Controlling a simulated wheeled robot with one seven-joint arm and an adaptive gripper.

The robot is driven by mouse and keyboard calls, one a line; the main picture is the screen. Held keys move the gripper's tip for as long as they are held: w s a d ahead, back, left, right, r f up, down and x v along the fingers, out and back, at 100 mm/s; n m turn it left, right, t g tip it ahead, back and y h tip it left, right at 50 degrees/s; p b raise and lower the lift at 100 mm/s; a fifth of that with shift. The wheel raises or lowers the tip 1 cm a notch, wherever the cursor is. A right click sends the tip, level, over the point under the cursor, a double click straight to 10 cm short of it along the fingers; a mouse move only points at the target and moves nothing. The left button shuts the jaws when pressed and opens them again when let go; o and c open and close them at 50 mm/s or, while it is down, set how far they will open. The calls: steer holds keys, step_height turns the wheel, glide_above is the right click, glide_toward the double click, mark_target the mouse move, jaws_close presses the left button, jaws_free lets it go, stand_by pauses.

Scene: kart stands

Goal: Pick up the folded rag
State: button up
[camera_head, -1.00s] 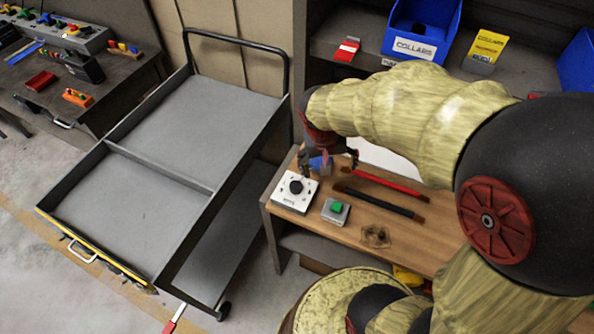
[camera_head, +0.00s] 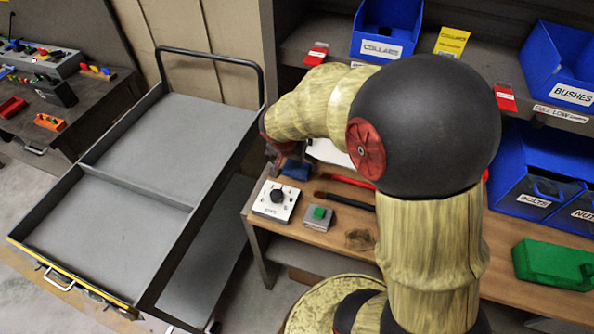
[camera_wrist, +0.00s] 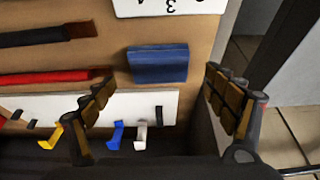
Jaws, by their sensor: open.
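The folded rag is a small blue block-like cloth (camera_head: 296,169) lying on the wooden bench top, near its left end. In the wrist view the rag (camera_wrist: 157,63) lies flat, ahead of and between the open fingers. My gripper (camera_wrist: 159,78) is open and empty, with one finger on each side of the picture. The fingers do not appear to touch the rag. In the head view my gripper (camera_head: 276,158) is small and partly hidden by my wrist, just left of the rag.
A white dial box (camera_head: 275,201) and a green-button box (camera_head: 318,217) stand in front of the rag. Red and black bars lie to its right. A grey cart (camera_head: 150,200) stands left of the bench. Small hooks on a white strip (camera_wrist: 120,108) show in the wrist view.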

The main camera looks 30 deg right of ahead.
mark_target(297, 167)
steer(key=x, duration=0.3)
steer(key=shift+b, duration=0.3)
steer(key=shift+s, duration=0.1)
steer(key=c, duration=1.1)
steer(key=shift+c, duration=0.2)
steer(key=shift+r, duration=0.2)
steer(key=shift+r, duration=0.3)
steer(key=p+v, duration=0.2)
steer(key=v, duration=0.1)
steer(key=shift+d+r, duration=0.3)
steer(key=shift+r, duration=0.1)
steer(key=s+a+r+p, duration=0.3)
steer(key=s+r, duration=0.5)
steer(key=s, duration=0.4)
steer(key=shift+s+a+r, duration=0.25)
steer(key=shift+s+a, duration=0.05)
steer(key=shift+s, duration=0.1)
